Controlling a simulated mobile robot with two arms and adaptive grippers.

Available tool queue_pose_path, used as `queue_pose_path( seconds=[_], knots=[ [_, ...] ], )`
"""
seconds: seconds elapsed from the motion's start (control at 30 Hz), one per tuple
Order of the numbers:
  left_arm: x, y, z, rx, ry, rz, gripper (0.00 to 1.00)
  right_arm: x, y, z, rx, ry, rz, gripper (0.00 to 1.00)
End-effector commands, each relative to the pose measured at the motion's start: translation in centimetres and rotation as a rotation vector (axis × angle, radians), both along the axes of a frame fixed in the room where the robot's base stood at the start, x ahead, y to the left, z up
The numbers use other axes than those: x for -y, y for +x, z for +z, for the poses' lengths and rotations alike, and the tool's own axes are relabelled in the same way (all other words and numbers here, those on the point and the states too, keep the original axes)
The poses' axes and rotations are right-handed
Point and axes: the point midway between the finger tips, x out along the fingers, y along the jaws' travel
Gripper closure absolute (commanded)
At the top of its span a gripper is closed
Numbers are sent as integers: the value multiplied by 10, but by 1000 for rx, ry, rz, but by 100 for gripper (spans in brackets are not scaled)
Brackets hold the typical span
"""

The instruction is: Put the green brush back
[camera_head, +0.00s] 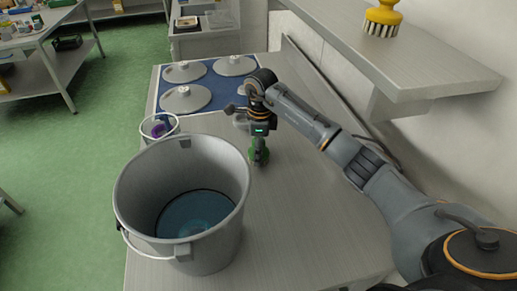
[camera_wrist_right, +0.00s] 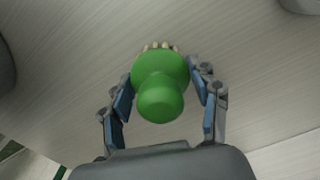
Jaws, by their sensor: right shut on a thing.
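The green brush (camera_head: 264,156) is between the fingers of my right gripper (camera_head: 259,141), upright over the grey worktop just behind the large bucket. In the right wrist view the green brush (camera_wrist_right: 160,95) shows its rounded knob towards the camera and pale bristles at the far side. My right gripper (camera_wrist_right: 165,85) is shut on it, a finger on each side. I cannot tell whether the bristles touch the worktop. My left gripper is not in view.
A large metal bucket (camera_head: 232,222) stands at the front left, a small pail (camera_head: 157,138) behind it. Metal lids (camera_head: 185,98) lie on a blue surface (camera_head: 226,92) at the back. A wall shelf (camera_head: 420,58) at right holds a yellow brush (camera_head: 382,17). The worktop right of the bucket is clear.

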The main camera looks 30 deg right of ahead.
Motion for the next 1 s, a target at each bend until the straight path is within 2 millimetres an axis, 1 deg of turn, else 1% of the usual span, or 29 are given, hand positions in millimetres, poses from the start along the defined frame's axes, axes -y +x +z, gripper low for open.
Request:
queue_pose_path(
  seconds=[0.03,0.13,0.43,0.57,0.67,1.0],
  knots=[
    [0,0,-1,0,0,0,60,0,0,-2,-1,-1,-1,37],
    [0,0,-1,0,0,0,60,0,0,-1,-1,-1,-1,17],
    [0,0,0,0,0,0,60,0,0,0,0,0,-1,16],
    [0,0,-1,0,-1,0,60,1,0,5,1,0,-1,16],
    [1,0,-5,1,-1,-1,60,1,1,19,4,0,-2,16],
    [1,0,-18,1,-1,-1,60,2,-1,89,4,-1,-1,16]
  ],
)
